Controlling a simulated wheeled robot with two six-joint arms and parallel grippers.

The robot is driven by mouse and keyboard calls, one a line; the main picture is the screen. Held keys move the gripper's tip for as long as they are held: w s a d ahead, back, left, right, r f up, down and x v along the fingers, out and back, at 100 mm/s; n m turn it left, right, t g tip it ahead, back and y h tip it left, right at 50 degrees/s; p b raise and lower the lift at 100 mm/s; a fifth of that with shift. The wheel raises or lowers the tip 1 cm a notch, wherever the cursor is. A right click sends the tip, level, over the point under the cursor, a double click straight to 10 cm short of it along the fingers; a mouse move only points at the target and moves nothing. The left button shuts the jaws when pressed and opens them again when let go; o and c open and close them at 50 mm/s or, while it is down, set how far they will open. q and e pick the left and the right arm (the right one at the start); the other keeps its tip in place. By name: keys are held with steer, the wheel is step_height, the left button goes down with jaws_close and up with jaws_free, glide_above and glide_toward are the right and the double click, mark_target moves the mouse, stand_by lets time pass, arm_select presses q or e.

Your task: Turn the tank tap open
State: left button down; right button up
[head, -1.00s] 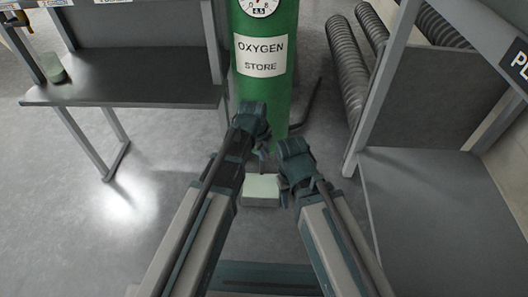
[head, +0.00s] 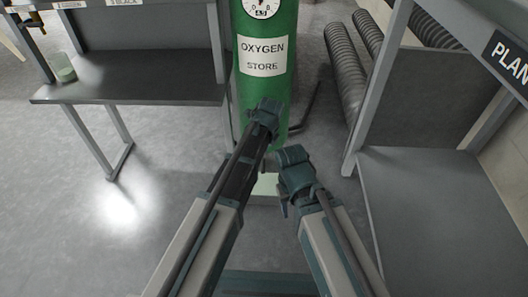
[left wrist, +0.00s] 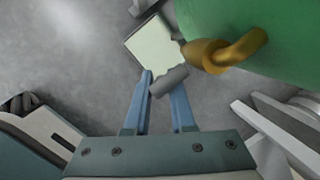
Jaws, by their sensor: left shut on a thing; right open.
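The tank is a green cylinder (head: 262,85) labelled OXYGEN STORE, upright in the middle of the head view. In the left wrist view its brass tap (left wrist: 208,54) sticks out from the green wall, with a curved spout. A grey handle (left wrist: 172,80) lies beside the tap's near end. My left gripper (left wrist: 163,90) is shut on this grey handle, one blue finger on each side. In the head view the left fingers and the tap are hidden by my arm. My right gripper (head: 284,206) is open and apart from the tank, right of the left arm.
A pale block (head: 266,185) lies on the floor near the tank's base. A dark bench (head: 130,90) with a greenish cup (head: 64,69) stands left. A grey frame with a panel (head: 425,200) stands close on the right. Ribbed hoses (head: 345,70) lie behind. The left floor is clear.

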arm_select(q)
steer(key=shift+a+f+y+b, duration=0.2)
steer(key=shift+y+b, duration=0.25)
steer(key=shift+y, duration=0.55)
steer(key=shift+a+r+y, duration=0.15)
steer(key=shift+y, duration=0.25)
steer(key=c, duration=0.8)
jaws_free()
steer(key=shift+o, duration=0.2)
steer(key=shift+h, duration=0.3)
